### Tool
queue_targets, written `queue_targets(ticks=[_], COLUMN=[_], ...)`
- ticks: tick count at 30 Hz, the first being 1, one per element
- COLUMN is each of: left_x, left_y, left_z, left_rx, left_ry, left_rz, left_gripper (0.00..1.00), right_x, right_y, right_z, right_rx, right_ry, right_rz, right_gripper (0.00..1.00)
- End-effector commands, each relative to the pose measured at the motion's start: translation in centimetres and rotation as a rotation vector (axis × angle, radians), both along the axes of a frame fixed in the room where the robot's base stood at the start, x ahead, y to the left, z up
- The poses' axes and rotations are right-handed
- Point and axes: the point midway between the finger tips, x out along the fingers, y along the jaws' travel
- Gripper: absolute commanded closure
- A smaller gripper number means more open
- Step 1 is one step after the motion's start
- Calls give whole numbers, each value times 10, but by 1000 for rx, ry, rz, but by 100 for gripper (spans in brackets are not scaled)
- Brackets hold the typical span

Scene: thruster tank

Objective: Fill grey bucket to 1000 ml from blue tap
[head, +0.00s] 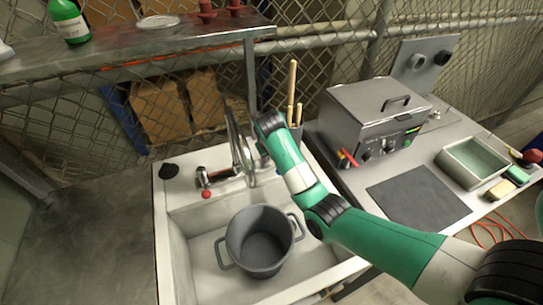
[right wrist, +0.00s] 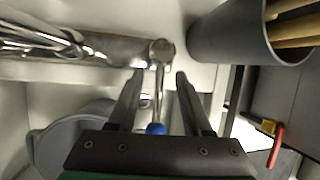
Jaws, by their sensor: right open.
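The grey bucket (head: 262,232) stands upright in the white sink, with its two side handles out. Its inside looks dark and I see no water in it. The mixer tap (head: 215,178) with a red-tipped lever (head: 206,193) is on the sink's back ledge. In the right wrist view a metal lever with a blue ball tip (right wrist: 156,129) lies between the fingers of my right gripper (right wrist: 160,78), which is open around it. I cannot tell whether a finger touches the lever. The bucket rim (right wrist: 65,132) shows at lower left there. My left gripper is out of view.
A dark pot (right wrist: 222,35) of wooden-handled utensils stands close beside the right gripper. A steel bath unit (head: 375,110) with a red-handled tool (head: 347,157) is to the right. A shelf (head: 130,45) hangs behind; the left counter (head: 85,235) is clear.

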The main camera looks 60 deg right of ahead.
Motion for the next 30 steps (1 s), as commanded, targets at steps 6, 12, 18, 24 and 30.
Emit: queue_targets(ticks=[6,12,18,24,30], left_x=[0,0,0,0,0], left_y=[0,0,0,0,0], left_z=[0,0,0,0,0], left_rx=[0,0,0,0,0], left_ry=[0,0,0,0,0], left_rz=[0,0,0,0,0], left_gripper=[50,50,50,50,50], right_x=[0,0,0,0,0], right_y=[0,0,0,0,0], right_z=[0,0,0,0,0], right_rx=[0,0,0,0,0], right_ry=[0,0,0,0,0], right_rz=[0,0,0,0,0], right_gripper=[50,83,100,100,100])
